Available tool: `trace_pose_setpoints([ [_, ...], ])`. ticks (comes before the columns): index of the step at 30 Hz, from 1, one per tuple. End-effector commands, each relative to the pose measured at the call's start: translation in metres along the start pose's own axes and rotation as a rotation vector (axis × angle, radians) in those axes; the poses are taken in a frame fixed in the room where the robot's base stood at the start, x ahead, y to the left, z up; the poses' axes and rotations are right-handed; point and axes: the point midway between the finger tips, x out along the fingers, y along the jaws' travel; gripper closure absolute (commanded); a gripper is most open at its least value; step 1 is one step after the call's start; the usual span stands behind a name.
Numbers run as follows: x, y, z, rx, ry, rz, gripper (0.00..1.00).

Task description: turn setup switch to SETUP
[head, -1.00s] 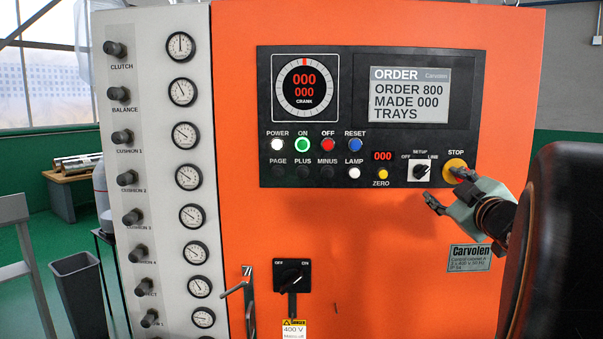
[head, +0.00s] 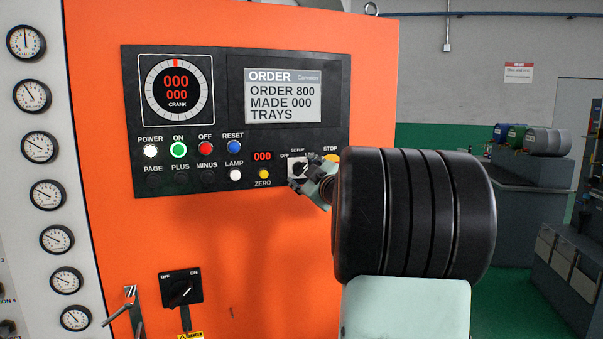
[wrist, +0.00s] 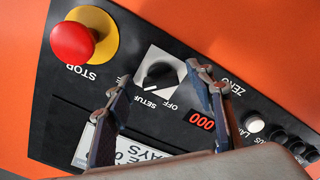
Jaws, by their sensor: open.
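The setup switch (wrist: 159,77) is a black round knob on a white square plate, with OFF and SETUP readable upside down in the wrist view. I cannot tell surely which mark the knob points to. My gripper (wrist: 157,80) is open, with one finger on each side of the knob; I cannot tell whether either finger touches it. In the head view the switch plate (head: 294,162) is partly covered by my gripper (head: 304,180), which is at the panel's lower right.
The red STOP button (wrist: 72,42) on its yellow ring is close beside the switch. The red number display (wrist: 202,121) and the lit LAMP button (wrist: 253,122) are on the other side. The order screen (head: 282,95) is above. An OFF/ON rotary switch (head: 181,289) sits lower on the orange cabinet.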

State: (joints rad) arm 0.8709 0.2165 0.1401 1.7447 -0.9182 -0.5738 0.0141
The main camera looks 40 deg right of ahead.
Motion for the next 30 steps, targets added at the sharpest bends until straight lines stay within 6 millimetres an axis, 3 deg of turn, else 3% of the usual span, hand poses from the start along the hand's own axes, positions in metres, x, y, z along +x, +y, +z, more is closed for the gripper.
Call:
trace_pose_setpoints([
  [4, -0.0002, 0.0, -0.0001, 0.0, 0.0, 0.0, 0.51],
  [15, -0.0004, 0.0002, 0.0, 0.0, 0.0, 0.0, 0.92],
  [30, -0.0003, -0.0011, 0.0006, -0.141, 0.002, 0.001, 0.93],
])
